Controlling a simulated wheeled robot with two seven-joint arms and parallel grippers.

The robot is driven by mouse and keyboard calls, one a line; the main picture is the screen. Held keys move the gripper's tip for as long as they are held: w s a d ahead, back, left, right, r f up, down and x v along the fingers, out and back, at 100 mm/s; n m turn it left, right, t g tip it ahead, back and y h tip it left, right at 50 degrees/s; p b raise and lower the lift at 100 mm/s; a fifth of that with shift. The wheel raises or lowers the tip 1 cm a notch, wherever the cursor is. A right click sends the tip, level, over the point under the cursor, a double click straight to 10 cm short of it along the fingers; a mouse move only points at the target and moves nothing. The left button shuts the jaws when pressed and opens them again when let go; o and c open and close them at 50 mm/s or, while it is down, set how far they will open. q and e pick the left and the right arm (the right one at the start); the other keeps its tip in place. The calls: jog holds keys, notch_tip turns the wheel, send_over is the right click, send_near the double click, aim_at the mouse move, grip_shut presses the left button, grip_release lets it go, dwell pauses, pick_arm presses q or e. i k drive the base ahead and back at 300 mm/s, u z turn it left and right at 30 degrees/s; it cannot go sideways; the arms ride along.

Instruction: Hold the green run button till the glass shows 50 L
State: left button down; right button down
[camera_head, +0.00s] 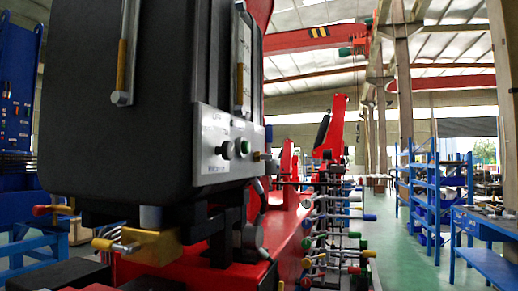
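A large black tank (150,110) fills the left half of the head view. A pale control panel (222,165) is on its right-hand face, low down. The panel carries a green button (245,147) and a dark round button or knob (228,150) to its left. A narrow sight glass (242,88) stands above the panel, amber in its lower part; its scale is too small to read. A second upright tube (126,60) with an amber lower part is on the tank's left-hand face. Neither of my grippers is in view, and nothing is seen touching the green button.
A brass valve block (150,246) sits under the tank. A red machine body (285,235) carries a bank of levers (325,225) with coloured knobs to the right. Blue shelves (440,190) and a blue workbench (487,228) stand farther right. The green floor (400,255) between is clear.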

aim_at(245, 146)
jog(key=k, duration=0.35)
jog(key=z, duration=1.95)
jog(key=i, duration=2.9)
jog(key=u, duration=3.2)
